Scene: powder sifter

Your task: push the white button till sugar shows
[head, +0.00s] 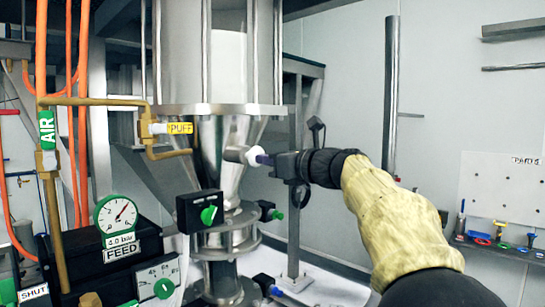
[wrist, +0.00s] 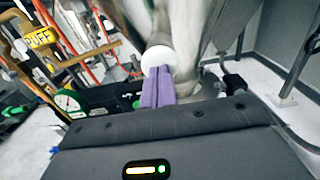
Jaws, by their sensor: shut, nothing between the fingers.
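The white button (head: 253,156) sits on the end of a short metal stub on the side of the shiny steel cone (head: 215,150). My gripper (head: 266,159) is shut, and its purple fingertips are at the button's face. In the wrist view the purple fingers (wrist: 157,85) are together and overlap the lower part of the round white button (wrist: 157,58). They look to be touching it, but how far the button is pressed in cannot be told. White material shows in the clear hopper (head: 229,65) above the cone. No sugar is visible below the cone.
A brass pipe with a yellow PUFF tag (head: 180,128) stands left of the cone. A FEED gauge (head: 116,215) and green-knobbed boxes (head: 209,214) are lower left. A white board (head: 490,180) with a tool shelf is at the right.

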